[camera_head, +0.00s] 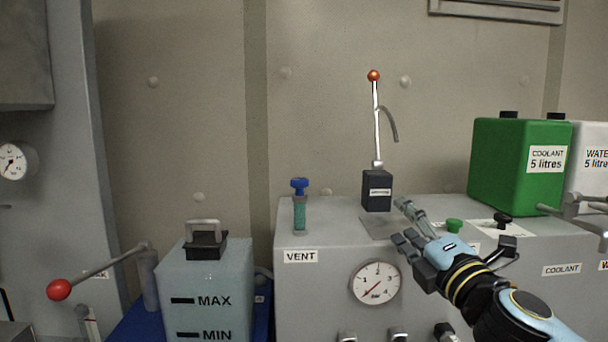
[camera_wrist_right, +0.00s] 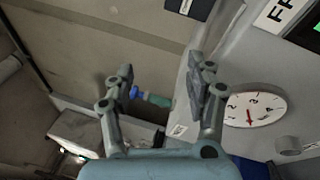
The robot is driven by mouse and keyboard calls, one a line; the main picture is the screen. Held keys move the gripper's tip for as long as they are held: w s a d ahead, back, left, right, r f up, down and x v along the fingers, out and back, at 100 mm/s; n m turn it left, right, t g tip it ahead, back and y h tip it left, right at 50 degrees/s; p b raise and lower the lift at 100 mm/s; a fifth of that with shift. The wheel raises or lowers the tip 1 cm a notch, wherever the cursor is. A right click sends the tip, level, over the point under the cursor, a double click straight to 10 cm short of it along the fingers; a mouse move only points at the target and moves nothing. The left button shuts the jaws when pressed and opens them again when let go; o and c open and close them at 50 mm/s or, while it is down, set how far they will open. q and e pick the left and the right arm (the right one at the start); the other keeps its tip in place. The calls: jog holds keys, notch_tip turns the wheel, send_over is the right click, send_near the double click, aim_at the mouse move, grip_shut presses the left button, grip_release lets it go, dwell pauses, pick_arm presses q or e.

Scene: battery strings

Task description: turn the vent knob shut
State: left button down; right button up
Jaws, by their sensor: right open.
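The vent knob (camera_head: 300,186) is a blue knob on a green stem, upright on the grey cabinet (camera_head: 325,236) above the VENT label (camera_head: 300,256). In the right wrist view the blue knob (camera_wrist_right: 134,92) and its green stem show beyond the fingers, within the gap between them. My right gripper (camera_head: 404,222) is open and empty. It is to the right of the knob, clearly apart from it, near the pressure gauge (camera_head: 376,283). My left gripper is not in view.
A black block (camera_head: 377,190) with an upright orange-tipped lever (camera_head: 374,76) stands behind my right gripper. A green coolant can (camera_head: 510,165) stands at the right. A MAX/MIN tank (camera_head: 215,268) and red-balled lever (camera_head: 60,289) are at the left. The cabinet top between knob and block is clear.

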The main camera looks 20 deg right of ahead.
jog(key=w+a+r+n+y, duration=0.2)
jog(key=a+r+n+y, duration=0.25)
jog(key=n, duration=0.35)
jog(key=n+g+y+p, duration=0.2)
jog(key=n+g+y, duration=0.3)
jog(key=n, duration=0.8)
send_near(306, 183)
jog(key=shift+t+y, duration=0.35)
jog(key=shift+t, duration=0.05)
jog(key=x, duration=0.3)
jog(key=p+x, duration=0.1)
jog(key=x, duration=0.5)
jog(key=shift+w+f+p, duration=0.25)
jog(key=shift+f+p, duration=0.15)
jog(key=shift+w+a, duration=0.3)
jog(key=shift+w, duration=0.2)
jog(key=shift+f, duration=0.1)
